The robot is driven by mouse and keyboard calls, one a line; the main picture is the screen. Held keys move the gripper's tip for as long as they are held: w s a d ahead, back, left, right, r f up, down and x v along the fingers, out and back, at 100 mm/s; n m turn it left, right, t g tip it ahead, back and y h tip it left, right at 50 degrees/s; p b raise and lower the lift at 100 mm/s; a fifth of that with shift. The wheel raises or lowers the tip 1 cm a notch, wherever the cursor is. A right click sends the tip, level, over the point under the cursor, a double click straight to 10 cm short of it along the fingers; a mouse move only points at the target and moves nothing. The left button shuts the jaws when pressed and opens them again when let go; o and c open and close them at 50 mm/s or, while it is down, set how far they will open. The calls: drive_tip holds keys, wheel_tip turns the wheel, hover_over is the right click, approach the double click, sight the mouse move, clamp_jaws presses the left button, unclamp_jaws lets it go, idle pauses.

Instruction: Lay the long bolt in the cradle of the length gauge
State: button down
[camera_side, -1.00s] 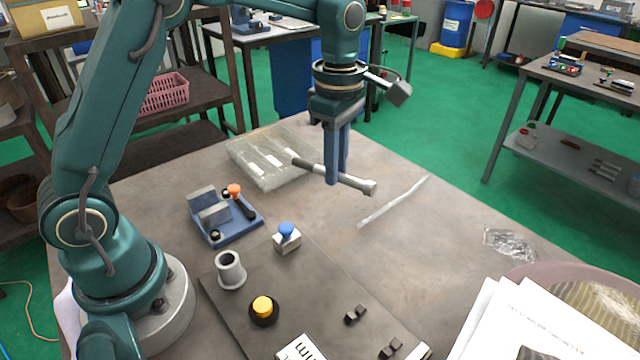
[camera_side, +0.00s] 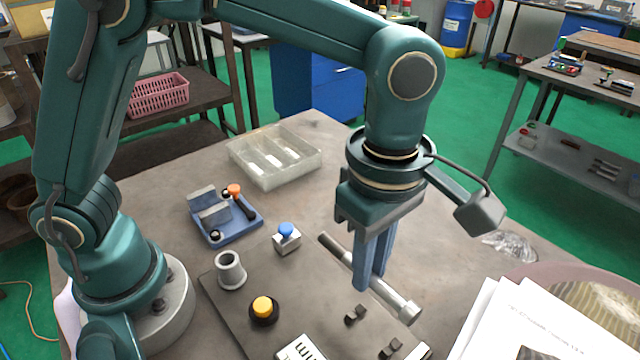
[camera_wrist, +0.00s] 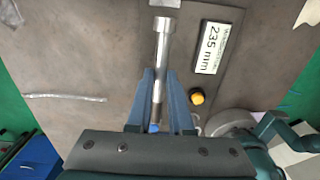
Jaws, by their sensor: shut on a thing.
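The long bolt (camera_side: 390,296) is a grey rod with a dark shank end and a thick cylindrical head. My gripper (camera_side: 370,285) is shut on its shank and holds it in the air, roughly level. The head points to the lower right in the side view. In the wrist view the bolt (camera_wrist: 162,45) runs between the fingers (camera_wrist: 160,78), head away from me. The length gauge is a dark plate (camera_side: 235,305) on the table. Its cradle seems to be two small black notched blocks (camera_side: 356,314), close below and left of the bolt in the picture. They stand apart, and both are empty.
A yellow button (camera_side: 263,308), a grey cup (camera_side: 230,270) and a blue-knobbed block (camera_side: 287,238) stand at the plate. A white sign reading 235 mm (camera_wrist: 214,48) lies on it. A blue fixture (camera_side: 225,217) and a clear tray (camera_side: 275,158) stand behind. Papers (camera_side: 520,320) lie at right.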

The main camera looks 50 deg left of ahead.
drive_tip(key=shift+f, duration=3.5)
drive_tip(key=shift+f, duration=0.55)
drive_tip(key=c, duration=0.7)
unclamp_jaws()
drive_tip(key=shift+c, duration=0.2)
drive_tip(key=shift+r, duration=2.6)
